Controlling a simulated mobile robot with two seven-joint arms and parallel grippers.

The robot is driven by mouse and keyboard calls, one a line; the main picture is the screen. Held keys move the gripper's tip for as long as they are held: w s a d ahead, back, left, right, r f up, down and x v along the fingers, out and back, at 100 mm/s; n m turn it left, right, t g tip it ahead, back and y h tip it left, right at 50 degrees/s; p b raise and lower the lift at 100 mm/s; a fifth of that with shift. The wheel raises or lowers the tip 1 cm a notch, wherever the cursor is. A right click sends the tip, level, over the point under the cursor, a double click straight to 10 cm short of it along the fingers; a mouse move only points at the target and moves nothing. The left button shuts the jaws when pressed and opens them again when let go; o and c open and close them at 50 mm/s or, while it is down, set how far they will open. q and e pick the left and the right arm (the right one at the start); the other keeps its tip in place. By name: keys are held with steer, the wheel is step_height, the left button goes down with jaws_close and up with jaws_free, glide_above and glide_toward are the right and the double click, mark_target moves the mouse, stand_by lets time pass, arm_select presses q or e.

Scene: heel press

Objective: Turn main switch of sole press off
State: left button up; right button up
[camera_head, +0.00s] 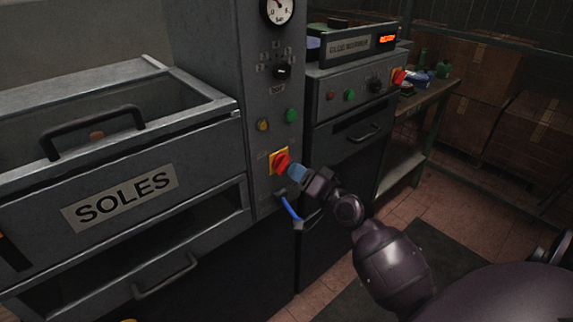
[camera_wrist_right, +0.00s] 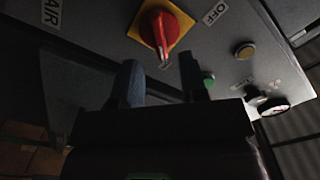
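The main switch (camera_head: 280,162) of the sole press is a red rotary knob on a yellow plate, low on the grey control column. In the right wrist view the red knob (camera_wrist_right: 158,28) lies just beyond the fingertips, its grip bar roughly in line with the fingers. An OFF label (camera_wrist_right: 215,13) is beside the plate; a small label at the bar's end is too small to read. My right gripper (camera_head: 296,171) is close in front of the switch. Its two blue fingers (camera_wrist_right: 161,78) are apart with nothing between them. Contact with the knob cannot be made out. My left gripper is out of view.
Yellow (camera_head: 263,125) and green (camera_head: 291,116) buttons and a gauge (camera_head: 277,10) are above. The SOLES drawer (camera_head: 200,150) is at left. Another machine (camera_head: 345,130) with its own red switch (camera_head: 399,76) stands to the right.

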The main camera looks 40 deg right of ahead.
mark_target(288, 165)
steer(key=shift+w+a, duration=0.2)
steer(key=shift+w, duration=2.55)
steer(key=shift+c, duration=0.3)
jaws_close()
